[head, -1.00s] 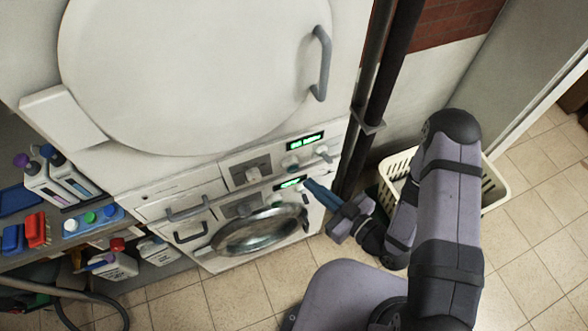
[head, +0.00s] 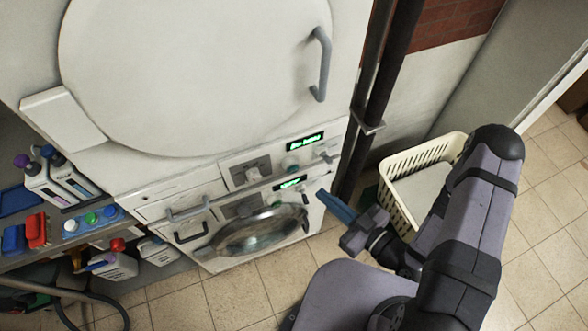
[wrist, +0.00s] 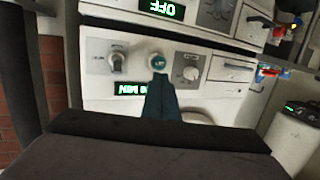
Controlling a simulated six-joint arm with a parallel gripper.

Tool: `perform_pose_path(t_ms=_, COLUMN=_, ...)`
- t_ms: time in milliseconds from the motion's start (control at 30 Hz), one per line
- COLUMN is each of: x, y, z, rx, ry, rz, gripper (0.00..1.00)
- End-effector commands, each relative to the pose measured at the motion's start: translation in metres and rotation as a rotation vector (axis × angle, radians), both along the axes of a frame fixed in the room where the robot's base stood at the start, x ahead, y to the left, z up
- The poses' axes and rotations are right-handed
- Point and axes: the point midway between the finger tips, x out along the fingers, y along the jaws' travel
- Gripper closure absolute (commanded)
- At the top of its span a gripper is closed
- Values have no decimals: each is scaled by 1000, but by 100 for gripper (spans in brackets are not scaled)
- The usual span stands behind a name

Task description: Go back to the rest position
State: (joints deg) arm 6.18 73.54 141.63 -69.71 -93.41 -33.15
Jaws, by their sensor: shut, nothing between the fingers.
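My gripper (head: 322,194) is shut and empty, out in the air in front of the right side of the lower machine in the head view. In the wrist view, my gripper (wrist: 160,78) points at the control panel (wrist: 150,75), its tip in line with a round teal button (wrist: 156,61). In the head view the fingertips stand apart from the panel. The lower machine has a round glass door (head: 258,232) and a lit green display (head: 290,183). My arm reaches in from the right.
A cream laundry basket (head: 400,205) stands on the floor behind my arm. Dark vertical pipes (head: 378,95) run beside the machines. A shelf at left holds detergent bottles (head: 58,180) and several coloured items. The tiled floor (head: 220,300) in front is clear.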

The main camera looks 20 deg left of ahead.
Motion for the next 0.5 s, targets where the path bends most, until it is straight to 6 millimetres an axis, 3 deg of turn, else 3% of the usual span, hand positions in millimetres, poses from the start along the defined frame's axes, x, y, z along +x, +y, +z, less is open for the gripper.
perform_pose_path(t_ms=267, x=3, y=-1, z=-2, rx=-22, ry=0, rz=2, gripper=100)
perform_pose_path(t_ms=500, x=30, y=-18, z=-29, rx=-255, ry=33, rz=1, gripper=100)
